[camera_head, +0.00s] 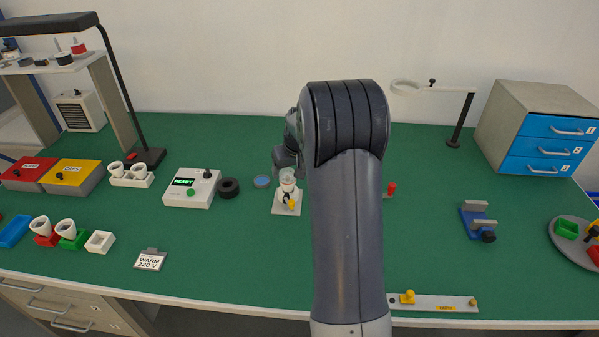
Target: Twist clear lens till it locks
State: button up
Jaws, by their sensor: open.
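A small clear lens (287,172) sits on top of a pale fixture (287,187), which stands on a light base plate (280,210) near the middle of the green table. A yellow part (292,204) shows at the fixture's front. My gripper (284,166) is just above and behind the lens, open. My arm hides much of it, and the fingertips are too small to make out clearly. I cannot tell whether the fingers touch the lens.
A blue disc (262,181) and a black ring (228,187) lie left of the fixture. A box (192,189) with a READY display stands further left. A blue vise (478,221) is at right. My arm covers the table right of the fixture.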

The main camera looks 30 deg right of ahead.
aim_at(287, 173)
jog(key=x, duration=0.2)
jog(key=shift+w+f, duration=0.1)
jog(key=shift+w, duration=0.3)
jog(key=shift+w+f, duration=0.2)
jog(key=shift+f, duration=0.35)
jog(key=shift+c, duration=0.2)
jog(key=c, duration=1)
jog(key=shift+a+m+h+p, duration=0.1)
jog(key=shift+m+h+p, duration=0.25)
jog(key=shift+m, duration=1.15)
jog(key=shift+h, duration=0.25)
